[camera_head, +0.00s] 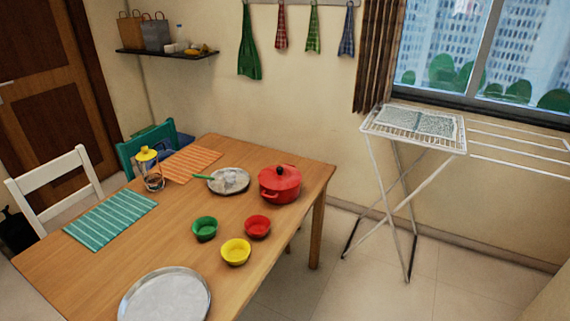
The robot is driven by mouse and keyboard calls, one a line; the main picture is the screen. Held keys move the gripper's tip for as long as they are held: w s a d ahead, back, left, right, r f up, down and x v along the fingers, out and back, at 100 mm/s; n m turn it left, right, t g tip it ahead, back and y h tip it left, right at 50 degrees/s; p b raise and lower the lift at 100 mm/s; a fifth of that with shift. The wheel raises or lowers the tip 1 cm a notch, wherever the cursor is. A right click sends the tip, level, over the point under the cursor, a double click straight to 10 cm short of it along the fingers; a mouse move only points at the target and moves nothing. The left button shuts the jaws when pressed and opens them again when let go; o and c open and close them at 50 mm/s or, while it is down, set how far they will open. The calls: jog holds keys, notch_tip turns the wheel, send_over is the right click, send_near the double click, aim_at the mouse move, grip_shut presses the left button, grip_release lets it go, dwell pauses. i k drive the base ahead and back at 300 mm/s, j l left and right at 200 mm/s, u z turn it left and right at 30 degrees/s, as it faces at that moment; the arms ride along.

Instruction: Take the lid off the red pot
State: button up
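The red pot (279,190) stands upright on the wooden table (180,230), near its far right corner. Its red lid (280,173) with a small black knob sits on top of the pot and covers it. A side handle shows low on the pot's left front. The inside of the pot is hidden. My gripper is not in view, and nothing touches the pot or lid.
Left of the pot is a plate (238,187) with a green-handled utensil. Green (205,228), red (257,226) and yellow (236,251) bowls stand in front. A metal tray (166,298) lies nearer. A drying rack (415,128) stands right, with bare floor between.

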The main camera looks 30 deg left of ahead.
aim_at(278, 177)
jog(key=i+u, duration=0.35)
jog(key=i+l+u, duration=0.1)
jog(key=i+u, duration=0.25)
jog(key=i, duration=0.25)
jog(key=i+l+u, duration=0.2)
jog(key=i+u, duration=0.65)
jog(key=i+l+u, duration=0.25)
jog(key=u, duration=0.15)
jog(key=i+l+u, duration=0.45)
jog(key=i+j, duration=0.05)
